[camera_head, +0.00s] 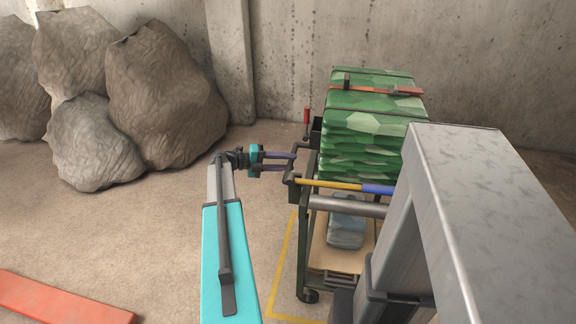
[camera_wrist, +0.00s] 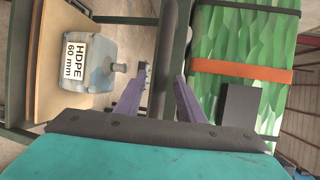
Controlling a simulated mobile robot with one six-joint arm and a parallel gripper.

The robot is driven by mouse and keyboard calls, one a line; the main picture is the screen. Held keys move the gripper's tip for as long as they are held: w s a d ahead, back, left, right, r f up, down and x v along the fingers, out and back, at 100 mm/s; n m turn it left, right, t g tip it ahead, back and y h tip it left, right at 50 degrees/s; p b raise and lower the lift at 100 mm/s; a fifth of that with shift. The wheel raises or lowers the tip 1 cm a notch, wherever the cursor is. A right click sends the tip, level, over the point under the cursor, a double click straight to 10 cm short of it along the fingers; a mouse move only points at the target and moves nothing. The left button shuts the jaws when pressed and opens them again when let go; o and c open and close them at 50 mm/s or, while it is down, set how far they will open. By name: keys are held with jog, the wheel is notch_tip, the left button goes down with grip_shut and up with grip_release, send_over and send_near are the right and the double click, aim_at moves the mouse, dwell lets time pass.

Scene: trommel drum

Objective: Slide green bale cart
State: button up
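The green bale cart has a dark green frame and carries a stacked green bale (camera_head: 375,120) tied with black straps and one orange strap. A yellow and blue bar (camera_head: 345,187) crosses its near end. My gripper (camera_head: 294,161) is at the cart's left side, fingers pointing right at its upper side rail. In the wrist view, my gripper (camera_wrist: 162,78) has its two purple fingers apart, with the dark rail (camera_wrist: 168,50) lined up in the gap. I cannot tell whether the fingertips reach around the rail. The cart's right side is hidden behind my grey structure.
A blue-grey block (camera_head: 346,222) labelled "HDPE 60 mm" in the wrist view sits on the cart's lower wooden shelf (camera_head: 327,258). A red beam (camera_head: 65,300) lies front left. A yellow floor line (camera_head: 281,265) runs beside the cart.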

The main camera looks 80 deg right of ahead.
jog(key=v, duration=1.2)
jog(key=shift+w, duration=0.3)
jog(key=shift+a, duration=0.1)
